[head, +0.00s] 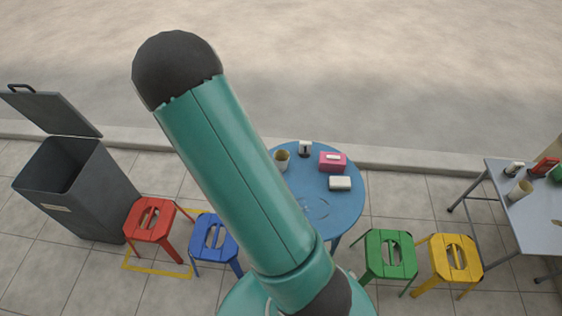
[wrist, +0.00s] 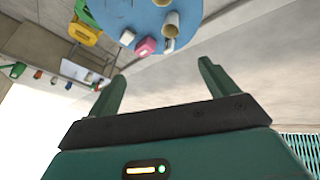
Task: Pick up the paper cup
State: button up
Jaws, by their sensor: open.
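In the wrist view, where the scene is upside down, the cup (wrist: 171,22) shows on the blue table (wrist: 195,12) near the top. A second pale cup (head: 520,190) stands on the grey table at the right. My gripper (wrist: 162,72) is open and empty, its two green fingers spread apart, well away from the table. The head view does not show the gripper.
A pink tissue box (head: 332,162), a white box (head: 340,183) and a small dark-and-white holder (head: 305,149) share the blue table. Red (head: 152,222), blue (head: 213,240), green (head: 390,254) and yellow (head: 456,259) stools surround it. An open grey bin (head: 80,195) stands left; a grey table (head: 540,215) right.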

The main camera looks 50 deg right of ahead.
jog(key=w+d+f+m+g+h, duration=0.1)
jog(key=d+f+m, duration=0.15)
jog(key=f, duration=0.45)
jog(key=w+d+f+m+g+h, duration=0.1)
jog(key=d+f+h, duration=0.1)
jog(key=d+f, duration=0.3)
jog(key=m+g+h, duration=0.1)
jog(key=m+h, duration=0.2)
send_near(288, 155)
jog(key=x, duration=0.8)
jog(key=shift+d+f, duration=0.25)
jog(key=shift+f, duration=0.15)
jog(key=c, duration=1)
